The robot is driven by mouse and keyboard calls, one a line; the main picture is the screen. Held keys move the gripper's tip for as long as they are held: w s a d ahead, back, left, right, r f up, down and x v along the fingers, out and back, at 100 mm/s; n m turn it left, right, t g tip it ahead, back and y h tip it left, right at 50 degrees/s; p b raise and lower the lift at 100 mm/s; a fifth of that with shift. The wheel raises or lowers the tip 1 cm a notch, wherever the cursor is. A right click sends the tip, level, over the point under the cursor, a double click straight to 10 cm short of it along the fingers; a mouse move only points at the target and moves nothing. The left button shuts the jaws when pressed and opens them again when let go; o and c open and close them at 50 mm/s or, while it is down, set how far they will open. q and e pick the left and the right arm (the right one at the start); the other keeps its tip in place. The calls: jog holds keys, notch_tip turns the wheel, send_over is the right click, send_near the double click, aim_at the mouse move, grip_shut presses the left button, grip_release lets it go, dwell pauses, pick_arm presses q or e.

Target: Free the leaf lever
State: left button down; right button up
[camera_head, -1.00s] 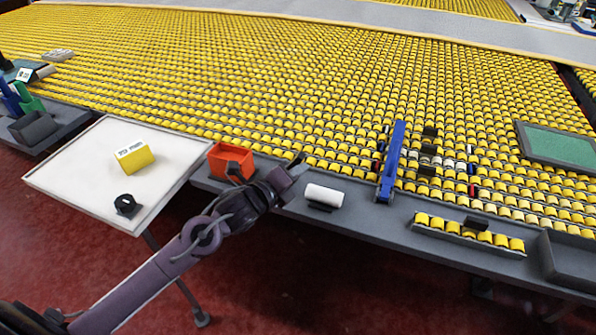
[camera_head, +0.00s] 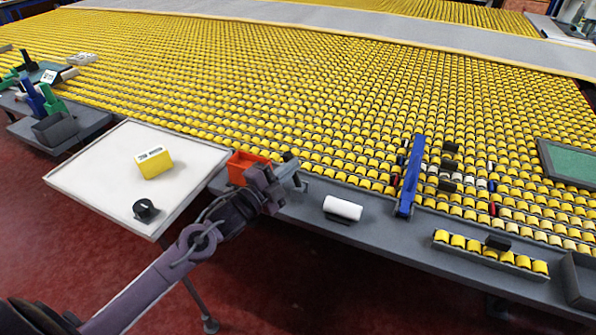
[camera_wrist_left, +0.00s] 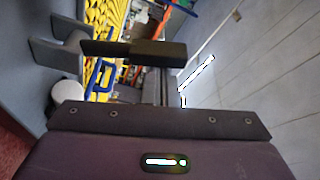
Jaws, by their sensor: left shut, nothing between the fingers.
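My right gripper is not in view.
The orange bin (camera_head: 243,162) is close to my left gripper. A white roll (camera_head: 343,208) sits on the grey ledge (camera_head: 385,228) between gripper and bar. A white table (camera_head: 110,165) holds a yellow block (camera_head: 154,163) and a black knob (camera_head: 146,210). A row of yellow rolls (camera_head: 490,255) is at right.

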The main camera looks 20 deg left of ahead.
pick_arm(q)
jog(key=shift+a+f+n+t, duration=0.25)
jog(key=shift+a+n, duration=0.4)
jog(key=shift+a+f+n+t, duration=0.2)
jog(key=shift+a+n+t, duration=0.05)
jog(key=shift+a+n, duration=0.4)
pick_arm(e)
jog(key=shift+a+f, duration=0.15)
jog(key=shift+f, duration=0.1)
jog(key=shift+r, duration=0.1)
